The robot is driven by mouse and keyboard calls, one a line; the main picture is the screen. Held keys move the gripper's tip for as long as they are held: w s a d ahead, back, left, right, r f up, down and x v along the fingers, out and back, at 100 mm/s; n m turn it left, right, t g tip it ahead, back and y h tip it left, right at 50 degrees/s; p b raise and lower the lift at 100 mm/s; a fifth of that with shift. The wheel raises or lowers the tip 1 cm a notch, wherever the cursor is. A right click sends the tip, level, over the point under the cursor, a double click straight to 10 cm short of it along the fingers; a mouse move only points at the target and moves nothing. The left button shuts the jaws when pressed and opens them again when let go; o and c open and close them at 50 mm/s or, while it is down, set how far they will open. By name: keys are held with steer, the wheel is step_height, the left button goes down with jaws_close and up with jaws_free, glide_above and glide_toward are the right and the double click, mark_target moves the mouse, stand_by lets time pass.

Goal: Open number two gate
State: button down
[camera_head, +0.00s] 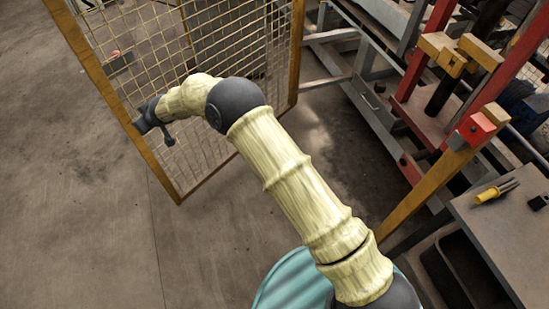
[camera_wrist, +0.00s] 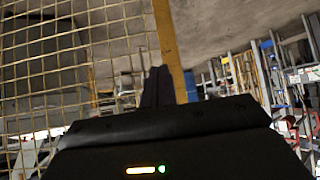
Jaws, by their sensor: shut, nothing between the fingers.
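A wire mesh gate (camera_head: 110,90) with an orange-yellow frame stands upright at the upper left of the head view. It is angled away from the orange post (camera_head: 425,190) at the right, with a wide gap of floor between them. No number shows on it. My gripper (camera_head: 168,138) is at the gate's near-left upright, in front of the mesh. In the wrist view my dark fingers (camera_wrist: 157,88) are together and empty, beside the gate's frame bar (camera_wrist: 165,35). I cannot tell whether they touch the bar.
A red-framed machine (camera_head: 410,105) with wooden blocks stands at the upper right. A red box (camera_head: 477,129) sits on the orange post. A grey table (camera_head: 510,235) with a yellow-handled tool (camera_head: 493,192) is at the lower right. The concrete floor (camera_head: 75,220) at left is clear.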

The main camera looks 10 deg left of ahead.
steer(key=shift+a+r, duration=0.1)
steer(key=shift+a, duration=0.1)
steer(key=shift+w+d, duration=0.1)
steer(key=shift+d, duration=0.05)
steer(key=shift+s+a, duration=0.25)
steer(key=shift+s, duration=0.2)
steer(key=s+d+f+b+v, duration=0.1)
steer(key=b+v, duration=0.3)
steer(key=v, duration=0.8)
steer(key=shift+s+d+f, duration=0.2)
steer(key=shift+s+d, duration=0.2)
